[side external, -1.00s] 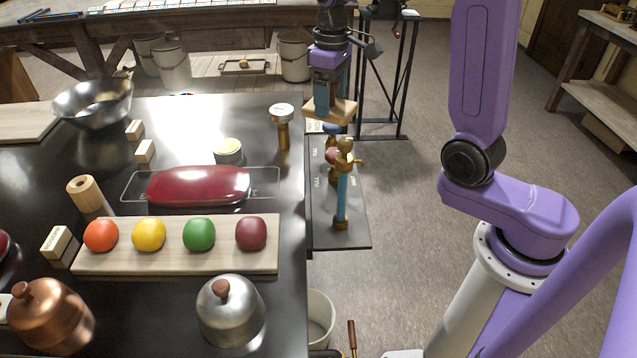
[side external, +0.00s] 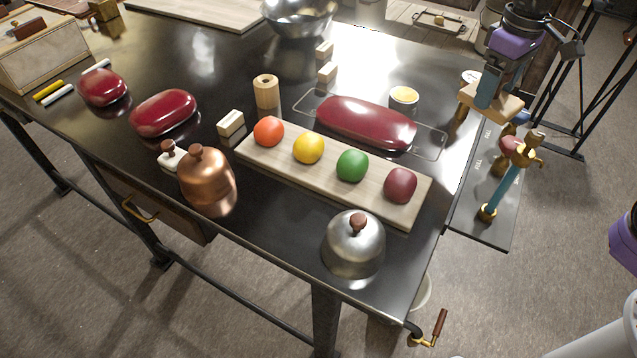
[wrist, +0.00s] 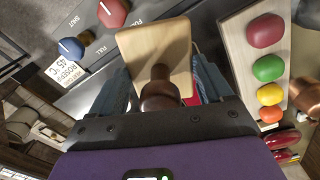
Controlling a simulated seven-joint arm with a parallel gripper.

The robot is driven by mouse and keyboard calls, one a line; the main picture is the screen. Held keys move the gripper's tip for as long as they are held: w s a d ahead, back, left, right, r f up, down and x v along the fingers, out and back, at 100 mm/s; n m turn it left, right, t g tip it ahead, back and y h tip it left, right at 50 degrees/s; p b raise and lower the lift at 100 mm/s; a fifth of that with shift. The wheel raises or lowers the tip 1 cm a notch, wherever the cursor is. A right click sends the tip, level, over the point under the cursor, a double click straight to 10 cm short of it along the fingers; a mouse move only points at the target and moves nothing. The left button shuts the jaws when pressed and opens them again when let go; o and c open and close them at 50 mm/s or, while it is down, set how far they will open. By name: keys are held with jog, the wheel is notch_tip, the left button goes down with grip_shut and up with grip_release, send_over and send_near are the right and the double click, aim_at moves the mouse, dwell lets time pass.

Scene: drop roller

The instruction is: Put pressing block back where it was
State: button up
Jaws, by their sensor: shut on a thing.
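The pressing block is a pale square wooden board (side external: 507,105) with a dark brown knob. My gripper (side external: 488,90) is shut on it near the table's right edge, beside the brass valve fitting with the blue tube (side external: 499,185). In the wrist view my gripper (wrist: 162,82) has the knob (wrist: 160,88) between its fingers, and the board (wrist: 155,45) lies beyond them. The block looks raised, but its exact height is hard to tell. It partly hides a brass piece with a pale round top (side external: 470,76).
A wooden board (side external: 300,165) holds orange, yellow, green and maroon balls.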

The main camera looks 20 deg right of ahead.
jog(key=s+a+n, duration=0.1)
jog(key=s+a, duration=0.3)
jog(key=a, duration=0.6)
jog(key=s+a+n, duration=0.2)
jog(key=s+a, duration=0.3)
jog(key=a, duration=0.4)
jog(key=s+a+n, duration=0.1)
jog(key=s+a, duration=0.3)
jog(key=a, duration=0.6)
jog(key=w+a+f, duration=0.2)
jog(key=a+f, duration=0.1)
jog(key=w+a+f, duration=0.3)
jog(key=a, duration=0.1)
jog(key=w+a+f, duration=0.3)
jog(key=shift+a+f, duration=0.15)
jog(key=shift+f, duration=0.1)
jog(key=shift+w+a+f, duration=0.2)
jog(key=shift+w+f, duration=0.05)
jog(key=shift+f, duration=1.55)
jog(key=shift+f, duration=0.15)
jog(key=o, duration=1)
jog(key=shift+o, duration=0.3)
